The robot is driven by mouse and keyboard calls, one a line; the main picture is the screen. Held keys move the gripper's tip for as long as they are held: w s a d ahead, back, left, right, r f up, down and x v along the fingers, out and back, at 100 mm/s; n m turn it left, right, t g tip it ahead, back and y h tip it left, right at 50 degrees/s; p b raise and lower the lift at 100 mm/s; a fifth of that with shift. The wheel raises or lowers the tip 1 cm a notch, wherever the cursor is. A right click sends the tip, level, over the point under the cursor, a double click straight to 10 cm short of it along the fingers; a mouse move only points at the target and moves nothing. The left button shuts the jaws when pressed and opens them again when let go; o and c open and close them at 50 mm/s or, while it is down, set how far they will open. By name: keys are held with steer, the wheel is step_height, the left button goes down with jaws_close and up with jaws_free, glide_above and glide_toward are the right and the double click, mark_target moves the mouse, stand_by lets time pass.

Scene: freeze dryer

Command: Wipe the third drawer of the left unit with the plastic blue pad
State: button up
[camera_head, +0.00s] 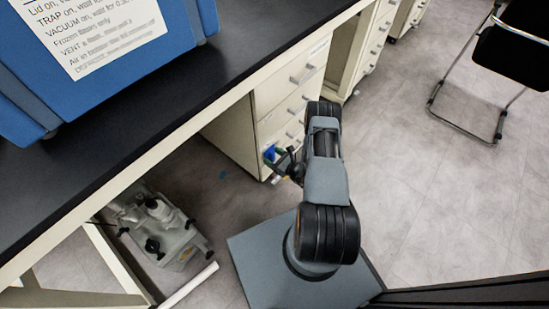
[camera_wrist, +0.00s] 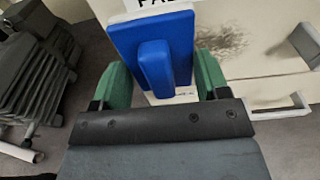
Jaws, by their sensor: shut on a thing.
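The blue pad (camera_wrist: 185,27) with its raised blue grip (camera_wrist: 157,68) is held by my gripper, whose green fingers (camera_wrist: 162,72) stand on both sides of it. The pad faces the pale front of a drawer unit, beside a dark smudge (camera_wrist: 222,40) on its right. Whether the pad touches the front cannot be told. In the head view my gripper (camera_head: 278,160) and the small blue pad (camera_head: 270,152) are at the lower front of the left drawer unit (camera_head: 238,128). My arm partly hides the lower drawers.
Drawer handles (camera_wrist: 306,44) stick out right of the smudge. A black bench top (camera_head: 215,62) with a blue machine (camera_head: 100,55) overhangs the unit. A grey pump (camera_head: 160,230) is on the floor at lower left. A chair (camera_head: 510,55) stands at upper right; open floor (camera_head: 440,190) lies right.

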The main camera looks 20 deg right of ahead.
mark_target(280, 141)
steer(key=shift+w+d, duration=0.1)
steer(key=shift+d, duration=0.05)
steer(key=shift+w+d+f+b, duration=0.1)
steer(key=shift+w+d+b, duration=0.65)
steer(key=shift+d, duration=0.55)
steer(key=shift+w+d+r+b, duration=0.1)
steer(key=shift+w+d+b, duration=0.3)
steer(key=shift+d+b, duration=0.75)
steer(key=shift+w+d+f+b, duration=0.1)
steer(key=shift+w+d+b, duration=0.55)
steer(key=shift+d, duration=0.8)
steer(key=shift+w+d+r+b, duration=0.1)
steer(key=shift+d+r+b, duration=0.1)
steer(key=shift+d+b, duration=0.4)
steer(key=shift+p, duration=0.3)
steer(key=shift+s+a+p, duration=0.45)
steer(key=shift+s+a, duration=0.25)
steer(key=shift+a, duration=0.35)
steer(key=shift+s+a+f+p, duration=0.1)
steer(key=shift+s+a+p, duration=0.25)
steer(key=shift+a, duration=0.85)
steer(key=shift+s+a+r+p, duration=0.1)
steer(key=shift+s+a, duration=0.4)
steer(key=shift+a, duration=0.7)
steer(key=shift+s+a+f+p, duration=0.1)
steer(key=shift+s+a+p, duration=0.25)
steer(key=shift+a, duration=0.85)
